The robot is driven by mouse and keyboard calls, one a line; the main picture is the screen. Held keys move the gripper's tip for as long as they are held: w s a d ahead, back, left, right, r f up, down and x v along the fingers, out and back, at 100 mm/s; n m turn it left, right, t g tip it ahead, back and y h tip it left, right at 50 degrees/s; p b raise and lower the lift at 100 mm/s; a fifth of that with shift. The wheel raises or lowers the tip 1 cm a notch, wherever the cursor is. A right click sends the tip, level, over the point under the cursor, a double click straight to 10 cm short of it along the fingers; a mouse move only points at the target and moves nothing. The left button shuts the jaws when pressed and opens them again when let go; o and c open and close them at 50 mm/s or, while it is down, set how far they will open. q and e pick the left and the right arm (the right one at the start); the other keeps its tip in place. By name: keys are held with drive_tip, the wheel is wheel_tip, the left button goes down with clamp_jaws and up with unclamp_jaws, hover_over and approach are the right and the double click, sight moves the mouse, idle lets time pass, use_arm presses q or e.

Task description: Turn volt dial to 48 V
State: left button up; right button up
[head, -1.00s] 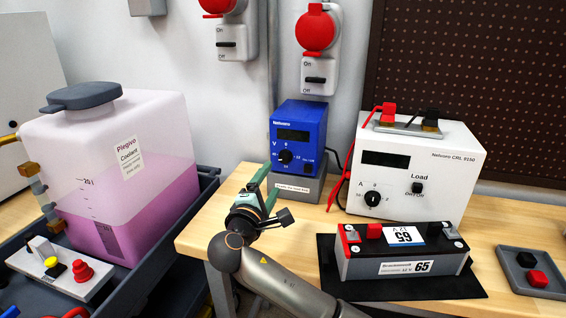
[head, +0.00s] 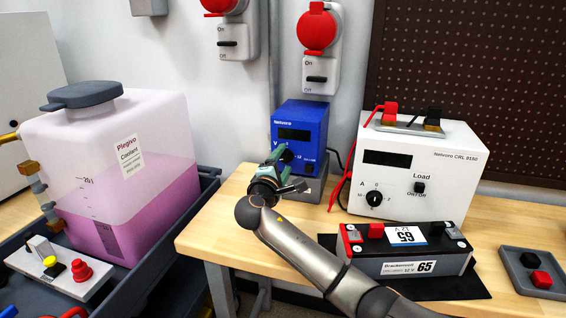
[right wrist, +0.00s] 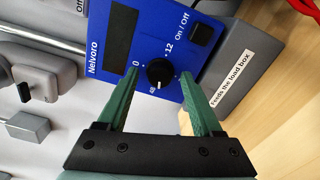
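The volt dial (right wrist: 160,73) is a round black knob on the blue Nelvoro supply (head: 302,118). In the right wrist view, marks 0, 12 and 48 show around it; I cannot tell surely which one its pointer faces. My right gripper (right wrist: 160,80) is open, its green fingers on either side of the knob with gaps between. In the head view my right gripper (head: 279,160) is in front of the supply's face and hides much of the dial. My left gripper is not in view.
The On/Off button (right wrist: 201,35) is beside the dial. The supply sits on a grey base. The white load box (head: 415,165), with its own dial, and a battery (head: 405,252) on a black mat stand to the right. A coolant tank (head: 110,165) is left.

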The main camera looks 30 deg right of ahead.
clamp_jaws()
drive_tip(key=shift+f+m+b, duration=0.2)
drive_tip(key=shift+m+b, duration=0.45)
drive_tip(key=shift+m, duration=0.65)
drive_tip(key=shift+r, duration=0.2)
drive_tip(key=shift+o, duration=0.6)
unclamp_jaws()
drive_tip(key=shift+o, duration=0.2)
